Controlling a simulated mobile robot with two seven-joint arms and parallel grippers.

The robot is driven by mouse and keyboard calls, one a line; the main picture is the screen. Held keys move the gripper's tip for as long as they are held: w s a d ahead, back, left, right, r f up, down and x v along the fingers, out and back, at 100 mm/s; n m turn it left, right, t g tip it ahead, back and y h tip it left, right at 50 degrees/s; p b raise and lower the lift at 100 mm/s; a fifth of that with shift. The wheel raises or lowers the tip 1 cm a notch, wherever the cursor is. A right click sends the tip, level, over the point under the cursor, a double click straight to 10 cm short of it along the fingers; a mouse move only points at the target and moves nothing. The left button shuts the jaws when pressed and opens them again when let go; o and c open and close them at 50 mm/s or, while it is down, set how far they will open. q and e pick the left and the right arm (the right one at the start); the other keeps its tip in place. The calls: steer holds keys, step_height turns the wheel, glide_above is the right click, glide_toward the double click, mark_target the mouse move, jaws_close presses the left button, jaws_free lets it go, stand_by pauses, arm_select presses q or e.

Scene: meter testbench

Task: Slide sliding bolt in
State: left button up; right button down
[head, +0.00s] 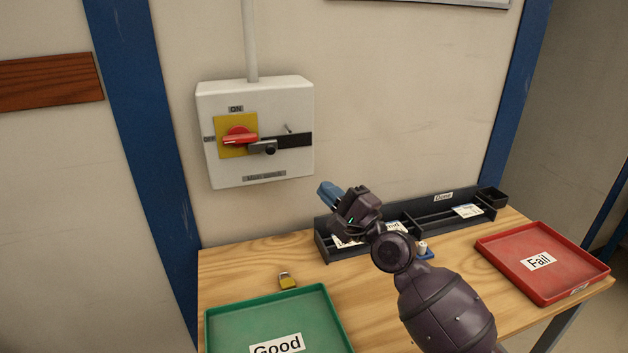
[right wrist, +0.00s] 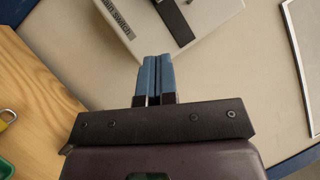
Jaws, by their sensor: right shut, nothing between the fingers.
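The sliding bolt (head: 264,147) is a dark grey piece with a round knob on the front of the white switch box (head: 263,172). Its left end meets the red rotary handle (head: 238,138) on the yellow plate. A black strip (head: 296,140) runs to the right of the bolt. My right gripper (head: 326,193) has blue fingertips, is shut and empty, and is in front of the wall below and right of the box. In the right wrist view the shut fingers (right wrist: 156,75) point toward the box's lower part (right wrist: 150,35). My left gripper is not in view.
On the wooden table (head: 240,265) are a green Good tray (head: 235,315), a red Fail tray (head: 510,250) and a small brass padlock (head: 288,281). A dark organiser (head: 465,222) with labelled cards stands along the wall. The wall around the box is clear apart from the conduit (head: 250,40).

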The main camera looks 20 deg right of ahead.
steer(key=shift+v, duration=0.85)
steer(key=s+f+n+g+h, duration=0.4)
steer(key=s+f+n+g, duration=0.45)
steer(key=s+f, duration=0.7)
steer(key=s+d+f+n+g+h, duration=0.2)
steer(key=s+d+f+n, duration=0.1)
steer(key=s, duration=0.4)
steer(key=s+d+f+n+g+h, duration=0.2)
steer(key=s+f+g+h, duration=0.1)
steer(key=s, duration=0.3)
steer(key=s+d+f+n+g+h, duration=0.2)
steer(key=s+d+f+n, duration=0.1)
steer(key=s, duration=0.4)
steer(key=w+f+t, duration=0.7)
steer(key=f+t, duration=0.1)
steer(key=f, duration=0.2)
steer(key=shift+f, duration=0.3)
